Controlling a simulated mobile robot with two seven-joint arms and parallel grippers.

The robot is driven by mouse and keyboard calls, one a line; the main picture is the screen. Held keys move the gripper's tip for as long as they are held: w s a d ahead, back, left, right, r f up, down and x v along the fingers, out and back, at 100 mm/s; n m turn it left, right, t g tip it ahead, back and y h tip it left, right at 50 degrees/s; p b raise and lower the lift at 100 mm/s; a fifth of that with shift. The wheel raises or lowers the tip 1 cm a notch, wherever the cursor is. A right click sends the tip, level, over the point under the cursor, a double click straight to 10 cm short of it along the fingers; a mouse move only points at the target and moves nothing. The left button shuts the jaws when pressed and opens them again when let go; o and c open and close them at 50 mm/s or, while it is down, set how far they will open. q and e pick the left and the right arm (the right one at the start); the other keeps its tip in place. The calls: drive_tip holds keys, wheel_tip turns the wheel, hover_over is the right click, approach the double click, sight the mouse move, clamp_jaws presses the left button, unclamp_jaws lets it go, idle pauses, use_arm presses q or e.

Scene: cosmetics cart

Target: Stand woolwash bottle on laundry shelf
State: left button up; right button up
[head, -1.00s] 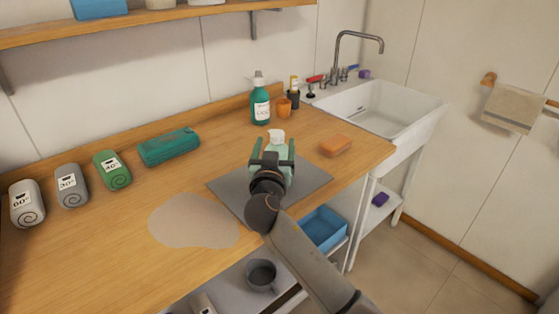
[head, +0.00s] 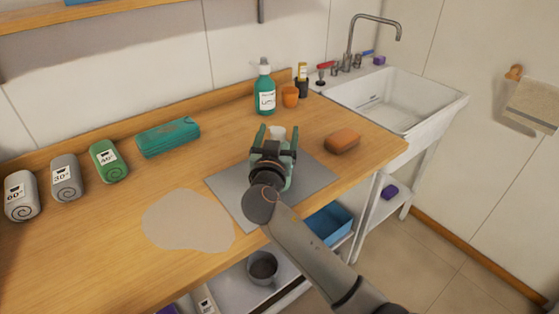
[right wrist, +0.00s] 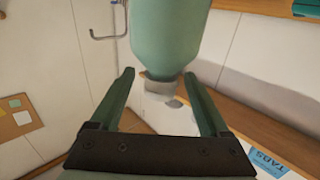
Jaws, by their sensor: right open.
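A pale green bottle (head: 278,131) with a whitish cap is at the grey mat (head: 318,178) on the wooden counter. My right gripper (head: 277,142) is open around it, with a finger on either side, and hides most of its body. In the right wrist view the bottle (right wrist: 170,38) shows past the open fingertips (right wrist: 158,84), its cap end towards the palm. I cannot read a label on it. A teal bottle (head: 265,92) with a white label stands upright at the back of the counter. A wooden wall shelf (head: 120,12) shows at the top left. My left gripper is not in view.
An orange sponge (head: 342,141) lies right of the mat, near the sink (head: 390,100). An orange cup (head: 290,96) stands behind. A beige patch (head: 188,220) marks the counter's front.

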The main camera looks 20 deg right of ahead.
clamp_jaws()
idle(0.6)
drive_tip(key=shift+r, duration=0.1)
